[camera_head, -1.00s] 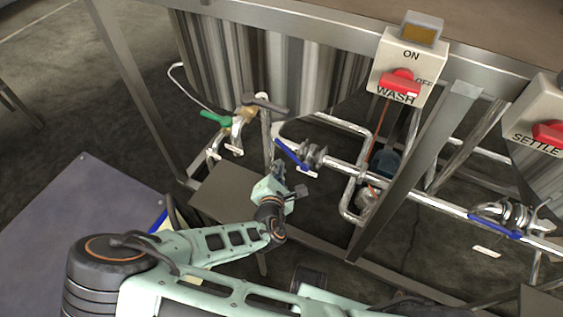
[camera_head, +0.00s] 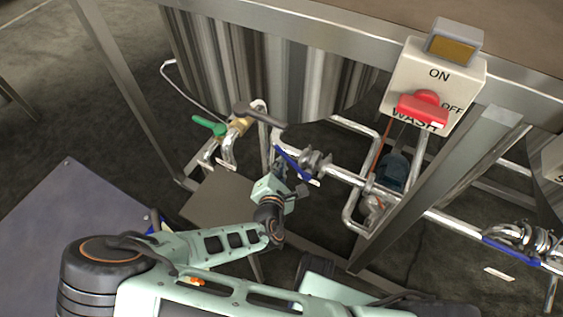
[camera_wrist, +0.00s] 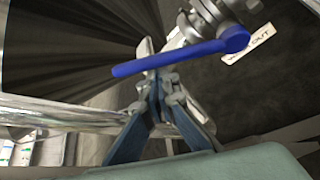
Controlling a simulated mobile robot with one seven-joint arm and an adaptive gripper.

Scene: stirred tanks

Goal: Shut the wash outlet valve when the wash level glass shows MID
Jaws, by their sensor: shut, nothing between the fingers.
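The wash outlet valve (camera_head: 316,163) sits on the steel pipe below the striped tank (camera_head: 262,62). Its blue lever (camera_head: 292,161) slants across the pipe line; in the wrist view the lever (camera_wrist: 180,57) crosses the upper middle, beside a white tag (camera_wrist: 248,45) ending in "OUT". My gripper (camera_head: 280,162) is shut and empty near the lever's free end.
The WASH switch box (camera_head: 433,85) with a red handle hangs on the frame at upper right. A green-handled tap (camera_head: 212,126) is left of the valve. A second blue-levered valve (camera_head: 515,246) is at lower right. A steel frame leg (camera_head: 440,190) stands between them.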

